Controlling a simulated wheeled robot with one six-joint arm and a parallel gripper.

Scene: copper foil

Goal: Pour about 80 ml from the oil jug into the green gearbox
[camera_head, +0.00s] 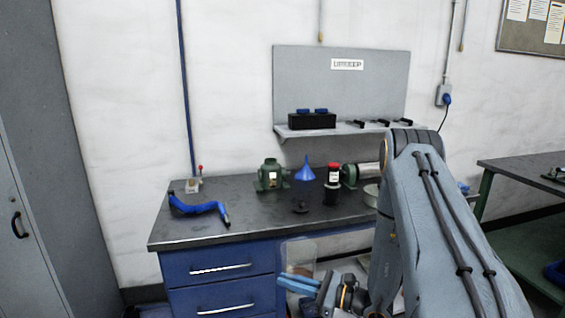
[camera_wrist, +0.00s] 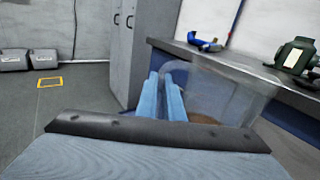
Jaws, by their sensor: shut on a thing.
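The oil jug (camera_head: 302,252) is clear, with a little brown oil low inside. My gripper (camera_head: 298,284) has its blue fingers shut on the jug and holds it in front of the bench's drawers, below the bench top. In the wrist view the jug (camera_wrist: 228,92) stands just beyond and right of my fingers (camera_wrist: 173,98), which are at its handle. The jug looks roughly upright. The green gearbox (camera_head: 269,177) stands on the bench top, toward the back, up and left of the jug. The gearbox also shows at the wrist view's right edge (camera_wrist: 295,55). Its filling opening is too small to tell.
On the bench (camera_head: 250,214) a blue funnel (camera_head: 304,170) stands right of the gearbox, then a red-capped bottle (camera_head: 333,174) and another green machine (camera_head: 349,175). A blue-handled tool (camera_head: 196,206) lies at the left. The bench's front middle is clear. A locker (camera_head: 30,150) stands left.

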